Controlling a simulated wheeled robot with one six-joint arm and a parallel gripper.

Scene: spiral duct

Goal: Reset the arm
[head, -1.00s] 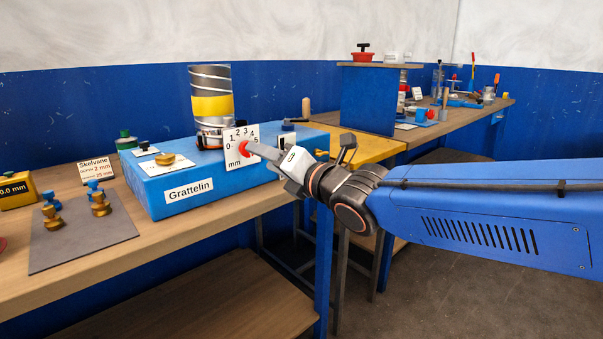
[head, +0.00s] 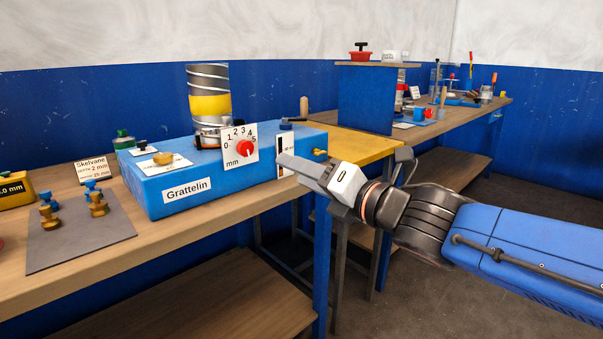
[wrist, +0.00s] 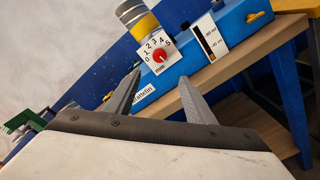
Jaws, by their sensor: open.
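My gripper (head: 300,165) is in front of the right end of the blue Grattelin box (head: 215,178), apart from the red dial. In the wrist view my gripper (wrist: 160,88) shows two grey fingers spread apart with nothing between them. The red dial (head: 245,148) sits on a white scale plate marked 0 to 5 mm; it also shows in the wrist view (wrist: 159,55). My arm reaches in from the right, bent at the wrist.
A metal spiral duct with a yellow band (head: 209,105) stands on the box. A grey mat (head: 80,240) holds several brass and blue pieces. A yellow table (head: 365,147) and a far bench (head: 450,118) stand behind. Open floor (head: 480,300) lies at the right.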

